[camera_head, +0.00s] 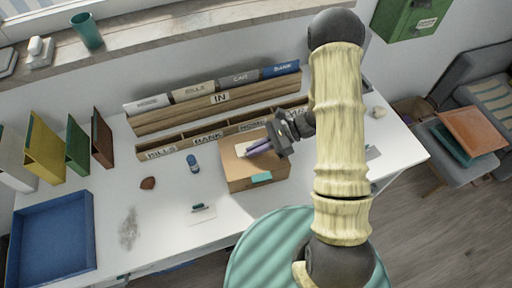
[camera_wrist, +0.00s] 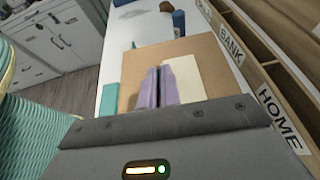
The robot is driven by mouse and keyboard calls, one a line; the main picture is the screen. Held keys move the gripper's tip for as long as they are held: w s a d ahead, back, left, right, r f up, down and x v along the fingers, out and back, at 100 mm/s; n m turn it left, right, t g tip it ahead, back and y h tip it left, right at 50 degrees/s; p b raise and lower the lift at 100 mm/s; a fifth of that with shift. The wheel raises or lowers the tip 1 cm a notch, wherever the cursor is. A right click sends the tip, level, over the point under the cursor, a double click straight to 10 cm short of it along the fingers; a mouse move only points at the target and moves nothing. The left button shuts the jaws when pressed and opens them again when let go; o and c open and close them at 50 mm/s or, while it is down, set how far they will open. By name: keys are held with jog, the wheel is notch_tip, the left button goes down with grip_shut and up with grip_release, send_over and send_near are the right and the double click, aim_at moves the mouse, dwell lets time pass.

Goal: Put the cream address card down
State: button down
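The cream address card (camera_head: 243,152) is on top of the brown cardboard box (camera_head: 238,172), in the middle of the desk. In the wrist view the card (camera_wrist: 190,78) looks flat against the box top (camera_wrist: 200,50), and its left edge is hidden by my right finger. My gripper (camera_head: 254,148) is low over the box top. Its two purple fingers (camera_wrist: 159,70) are almost together with a thin dark gap between them. I see no card in that gap. I cannot tell whether the fingertips touch the card or the box.
The wooden sorter (camera_head: 210,138) with labelled slots stands close behind the box. A blue bottle (camera_head: 193,165), a brown lump (camera_head: 148,183) and a small white card (camera_head: 202,215) lie left. A blue tray (camera_head: 88,225) is far left.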

jog(key=shift+f, duration=0.15)
jog(key=c, duration=1.6)
grip_release()
jog(key=shift+r, duration=0.3)
jog(key=shift+w+d, duration=0.1)
jog(key=shift+d, duration=0.25)
jog(key=b+v, duration=0.2)
jog(key=v, duration=0.9)
jog(key=shift+d+r, duration=0.1)
jog(key=shift+d, duration=0.1)
